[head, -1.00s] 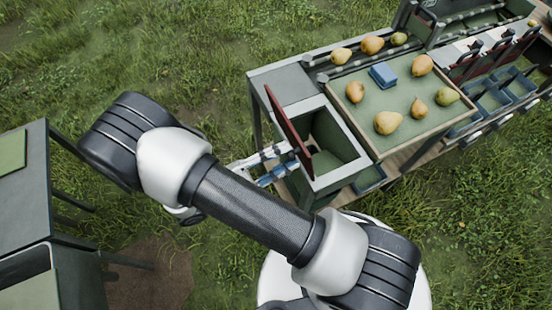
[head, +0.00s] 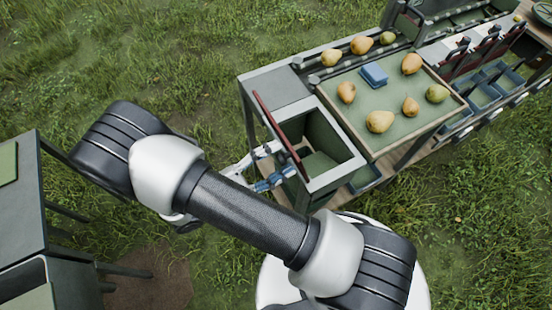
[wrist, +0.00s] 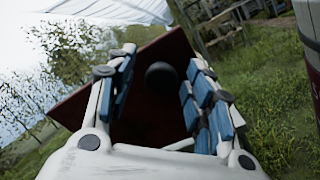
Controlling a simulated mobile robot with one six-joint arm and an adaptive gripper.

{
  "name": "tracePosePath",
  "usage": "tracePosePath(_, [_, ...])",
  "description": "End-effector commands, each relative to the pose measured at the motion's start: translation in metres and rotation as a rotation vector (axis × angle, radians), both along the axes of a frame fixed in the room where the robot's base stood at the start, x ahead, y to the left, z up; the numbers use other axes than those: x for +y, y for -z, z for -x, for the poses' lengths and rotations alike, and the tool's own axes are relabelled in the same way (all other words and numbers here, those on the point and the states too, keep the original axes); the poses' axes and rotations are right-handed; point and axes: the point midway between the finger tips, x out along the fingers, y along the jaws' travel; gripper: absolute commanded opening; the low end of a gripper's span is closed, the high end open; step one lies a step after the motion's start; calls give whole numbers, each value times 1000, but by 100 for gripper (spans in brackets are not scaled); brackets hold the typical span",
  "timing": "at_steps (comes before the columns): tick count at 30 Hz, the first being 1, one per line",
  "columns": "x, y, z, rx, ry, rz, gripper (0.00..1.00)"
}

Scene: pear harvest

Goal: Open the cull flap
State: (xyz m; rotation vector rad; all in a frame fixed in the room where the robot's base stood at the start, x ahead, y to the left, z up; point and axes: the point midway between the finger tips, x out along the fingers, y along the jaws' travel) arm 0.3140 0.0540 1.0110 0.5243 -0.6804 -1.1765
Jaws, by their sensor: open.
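The cull flap (head: 278,135) is a dark red panel standing raised along the left side of an open, green-lined box (head: 343,172). In the head view it is seen nearly edge-on. My gripper (head: 282,163) is open, to the left of the flap at its outer face. In the wrist view the flap (wrist: 90,107) fills the space ahead of and between the spread, blue-padded fingers (wrist: 160,85). A dark round knob (wrist: 161,75) on the flap shows between the fingertips. The fingers are not closed on it; whether they touch the flap is unclear.
A green-topped tray (head: 390,103) with several pears and a blue block (head: 374,74) adjoins the box on the right. Blue bins (head: 483,95) stand farther right. A dark table (head: 22,215) stands at the left. Grass lies between.

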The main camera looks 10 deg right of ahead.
Motion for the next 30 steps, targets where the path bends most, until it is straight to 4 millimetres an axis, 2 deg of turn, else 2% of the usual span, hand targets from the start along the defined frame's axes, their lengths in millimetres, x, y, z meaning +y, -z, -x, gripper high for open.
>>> tracePosePath(4, [4, 1, 1, -1, -2, 0, 48])
tracePosePath(7, [16, 4, 3, -3, -5, -2, 48])
tracePosePath(15, [70, 16, 16, -2, -4, -3, 48])
tracePosePath(21, [101, 23, 24, -1, -2, -1, 48])
tracePosePath(25, [112, 24, 27, 0, 0, 0, 48])
tracePosePath(30, [115, 25, 28, 1, 0, 0, 48])
